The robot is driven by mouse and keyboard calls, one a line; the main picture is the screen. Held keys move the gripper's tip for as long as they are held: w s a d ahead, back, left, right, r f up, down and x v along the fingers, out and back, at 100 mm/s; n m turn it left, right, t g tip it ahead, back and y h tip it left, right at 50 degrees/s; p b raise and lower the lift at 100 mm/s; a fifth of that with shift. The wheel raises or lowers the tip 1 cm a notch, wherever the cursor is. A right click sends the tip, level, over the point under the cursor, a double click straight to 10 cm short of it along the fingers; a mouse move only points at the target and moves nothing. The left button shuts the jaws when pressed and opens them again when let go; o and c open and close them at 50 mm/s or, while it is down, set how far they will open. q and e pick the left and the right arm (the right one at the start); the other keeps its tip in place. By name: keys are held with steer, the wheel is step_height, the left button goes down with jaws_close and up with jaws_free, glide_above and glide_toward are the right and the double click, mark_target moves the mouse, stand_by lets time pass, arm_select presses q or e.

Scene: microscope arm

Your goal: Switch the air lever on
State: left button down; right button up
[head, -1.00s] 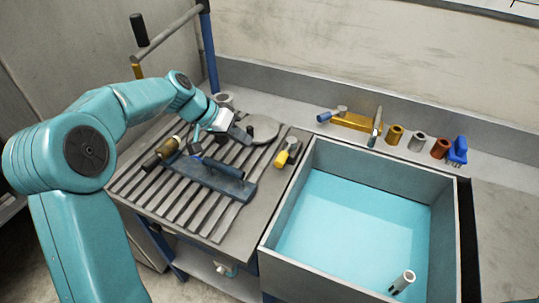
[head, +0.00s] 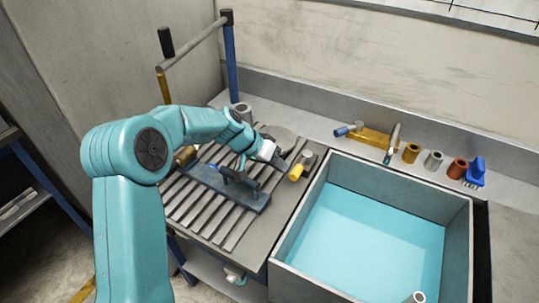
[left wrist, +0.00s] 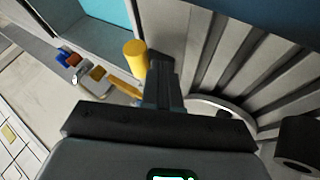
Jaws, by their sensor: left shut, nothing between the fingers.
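A small lever with a yellow grip (head: 296,172) and a grey body sits at the right edge of the slatted bench, beside the basin. It looks like the air lever; its on and off positions cannot be read. In the left wrist view its yellow grip (left wrist: 135,54) stands just left of my fingertips. My left gripper (head: 284,166) is shut and empty, close to the left of the yellow grip. Whether they touch cannot be told. The left fingers also show in the left wrist view (left wrist: 161,70). My right gripper is out of view.
A dark blue bar with a handle (head: 205,178) lies across the bench slats (head: 215,218). A grey round disc (head: 278,135) lies behind my gripper. The blue-floored basin (head: 465,225) is to the right. Several coloured cylinders and a blue brush (head: 474,172) stand on the back ledge.

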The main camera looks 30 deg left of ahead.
arm_select(q)
steer(key=shift+w+d+f, duration=0.25)
steer(key=shift+d+f, duration=0.05)
steer(key=shift+f, duration=0.15)
steer(key=shift+d, duration=0.1)
